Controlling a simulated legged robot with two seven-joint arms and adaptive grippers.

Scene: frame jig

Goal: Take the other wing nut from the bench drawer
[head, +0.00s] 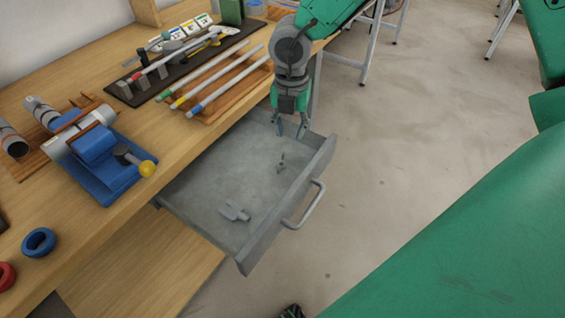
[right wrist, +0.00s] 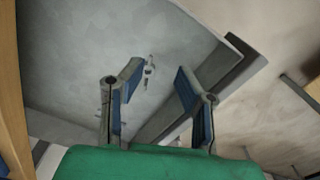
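The bench drawer (head: 200,190) is pulled open and has a grey floor. A small grey metal piece that looks like the wing nut (head: 281,163) stands on the drawer floor near the front wall. It also shows in the right wrist view (right wrist: 149,70), just beyond the fingertips and nearer the left finger. My right gripper (head: 290,130) is open and empty over the drawer's far end, apart from the wing nut. The right wrist view shows its two blue-padded fingers (right wrist: 160,78) spread.
A grey forked part (head: 235,211) lies in the drawer's nearer half. The drawer handle (head: 304,206) sticks out over open floor. On the bench are a blue clamp fixture (head: 100,160), coloured-end rods (head: 225,80), and blue (head: 39,242) and red rings. The drawer middle is clear.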

